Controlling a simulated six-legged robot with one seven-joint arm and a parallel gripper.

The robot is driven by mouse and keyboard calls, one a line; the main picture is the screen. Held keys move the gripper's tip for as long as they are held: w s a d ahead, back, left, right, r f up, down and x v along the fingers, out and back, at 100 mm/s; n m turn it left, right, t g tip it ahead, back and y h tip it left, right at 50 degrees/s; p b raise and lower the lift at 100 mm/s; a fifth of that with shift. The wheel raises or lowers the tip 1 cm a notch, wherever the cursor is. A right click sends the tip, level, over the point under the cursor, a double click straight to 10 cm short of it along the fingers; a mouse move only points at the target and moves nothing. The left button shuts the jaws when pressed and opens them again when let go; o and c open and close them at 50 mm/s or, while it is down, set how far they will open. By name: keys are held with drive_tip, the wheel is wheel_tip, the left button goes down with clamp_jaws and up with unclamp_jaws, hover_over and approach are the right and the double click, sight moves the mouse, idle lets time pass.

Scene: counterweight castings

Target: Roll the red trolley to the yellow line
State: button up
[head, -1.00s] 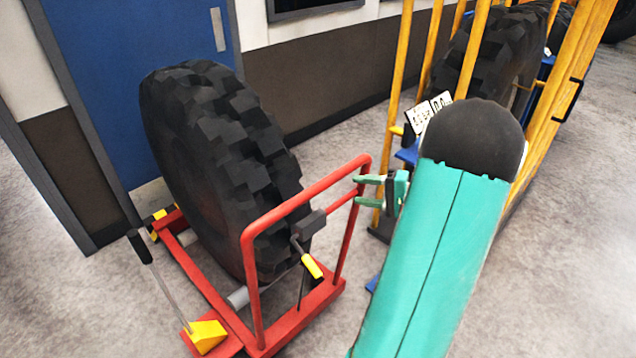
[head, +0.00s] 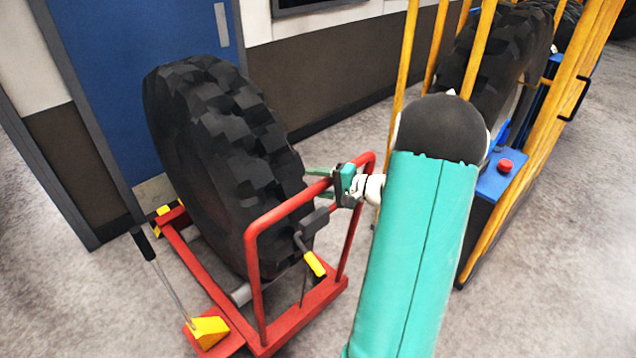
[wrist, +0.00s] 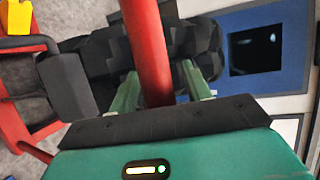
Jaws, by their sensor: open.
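The red trolley (head: 190,258) stands on the grey floor at left in the head view, with a large black tyre (head: 222,165) upright on it. Its red push handle (head: 300,207) rises at the near right end. My gripper (head: 318,184) is open at the top bar of the handle. In the wrist view the red bar (wrist: 147,50) passes between the two green fingers (wrist: 164,92), which stand apart on either side of it. I cannot tell whether a finger touches it. The yellow line is not clearly in view.
A yellow wedge (head: 209,332) with a long lever sits at the trolley's front left corner. A blue door (head: 140,80) is behind the tyre. A yellow-barred cage (head: 520,160) with tyres and a red button (head: 505,166) stands at right. Floor is open at far right.

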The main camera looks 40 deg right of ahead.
clamp_jaws()
drive_tip(key=shift+s, duration=0.15)
